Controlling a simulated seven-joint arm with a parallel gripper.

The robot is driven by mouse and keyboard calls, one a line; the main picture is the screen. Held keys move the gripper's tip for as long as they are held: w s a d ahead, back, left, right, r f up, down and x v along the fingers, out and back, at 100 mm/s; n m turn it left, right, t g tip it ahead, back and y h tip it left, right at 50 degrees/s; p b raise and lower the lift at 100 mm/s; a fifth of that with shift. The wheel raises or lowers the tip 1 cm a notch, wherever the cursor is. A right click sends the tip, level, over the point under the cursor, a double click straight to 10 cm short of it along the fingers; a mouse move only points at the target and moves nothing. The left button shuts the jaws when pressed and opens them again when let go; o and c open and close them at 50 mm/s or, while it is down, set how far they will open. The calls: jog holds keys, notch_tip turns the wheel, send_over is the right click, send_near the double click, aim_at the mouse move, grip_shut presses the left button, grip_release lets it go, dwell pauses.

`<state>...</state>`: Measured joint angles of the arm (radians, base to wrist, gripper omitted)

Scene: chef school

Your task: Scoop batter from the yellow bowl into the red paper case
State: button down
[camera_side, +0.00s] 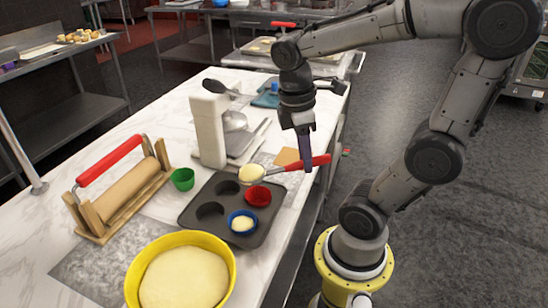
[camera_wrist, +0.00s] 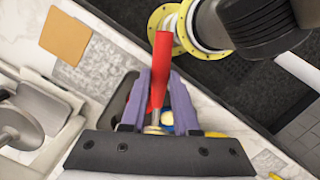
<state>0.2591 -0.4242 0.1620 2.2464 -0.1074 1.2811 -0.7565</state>
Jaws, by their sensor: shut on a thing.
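My gripper (camera_side: 307,163) is shut on the red handle (camera_side: 320,160) of a scoop, which also shows between the purple fingers in the wrist view (camera_wrist: 160,72). The scoop's head (camera_side: 252,173) carries pale batter and is over the far side of the muffin tin (camera_side: 202,234), just above and behind the red paper case (camera_side: 258,197). The red case sits in a tin cup and looks empty. The yellow bowl (camera_side: 232,264) of pale batter is at the front.
A blue case (camera_side: 242,224) with batter sits in the tin's near cup. A green case (camera_side: 182,179) stands on the counter left of the tin. The counter's edge is right.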

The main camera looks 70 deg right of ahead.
jog(key=shift+s+d+m, duration=0.7)
jog(key=shift+s+m, duration=0.1)
jog(key=shift+s, duration=0.15)
jog(key=shift+s+d+r+m, duration=0.1)
jog(key=shift+s+d+m, duration=0.05)
jog(key=shift+d+m, duration=0.2)
jog(key=w+a+r+g+h, duration=0.2)
jog(key=w+r+g+h, duration=0.1)
jog(key=w+g, duration=0.4)
jog(key=shift+w+a+r+g+h, duration=0.25)
jog(key=shift+r+g, duration=0.4)
jog(key=shift+g, duration=1.05)
jog(key=shift+s, duration=0.1)
notch_tip(320, 180, up, 4)
jog(key=t+y, duration=0.1)
jog(key=t, duration=0.2)
jog(key=t+y, duration=0.1)
jog(key=t, duration=0.3)
jog(key=t+y, duration=0.1)
jog(key=t, duration=0.2)
jog(key=shift+t+y, duration=0.3)
jog(key=shift+y, duration=0.05)
